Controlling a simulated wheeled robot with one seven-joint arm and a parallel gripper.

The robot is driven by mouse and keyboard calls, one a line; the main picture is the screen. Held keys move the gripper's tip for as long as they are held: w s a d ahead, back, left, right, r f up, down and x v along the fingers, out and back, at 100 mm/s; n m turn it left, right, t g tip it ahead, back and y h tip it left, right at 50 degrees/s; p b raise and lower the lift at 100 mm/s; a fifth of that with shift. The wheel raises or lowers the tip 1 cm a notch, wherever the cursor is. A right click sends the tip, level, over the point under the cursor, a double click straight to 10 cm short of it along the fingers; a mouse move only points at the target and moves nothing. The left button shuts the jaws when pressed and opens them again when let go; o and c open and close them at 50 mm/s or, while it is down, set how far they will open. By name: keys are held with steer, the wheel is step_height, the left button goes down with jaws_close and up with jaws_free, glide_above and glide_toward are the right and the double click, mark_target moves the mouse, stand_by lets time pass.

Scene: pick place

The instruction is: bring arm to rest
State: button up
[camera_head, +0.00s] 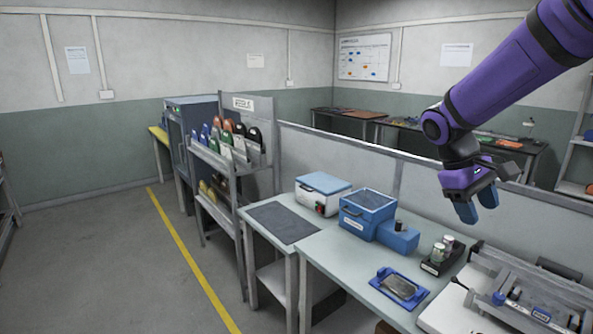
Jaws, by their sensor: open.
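My purple arm reaches in from the upper right of the head view. My gripper (478,205) hangs at its end with two blue fingertips pointing down. The fingertips are apart and nothing shows between them. In the picture the gripper is above the right part of the workbench (335,250), clear of the things on it.
On the bench stand a white box with a blue lid (322,193), a blue box (367,213), a black holder with small jars (441,256), a blue tray (399,287) and a metal fixture (530,285). A low partition (385,170) runs behind. Open floor (110,260) lies left.

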steer(key=s+a+r+m+t+y, duration=0.2)
steer(key=s+r+t, duration=0.1)
steer(key=s, duration=0.7)
steer(key=s+a+r+m+t+y, duration=0.2)
steer(key=s+a+r+t+y, duration=0.1)
steer(key=s, duration=0.8)
steer(key=shift+r+t, duration=0.35)
steer(key=shift+t, duration=0.55)
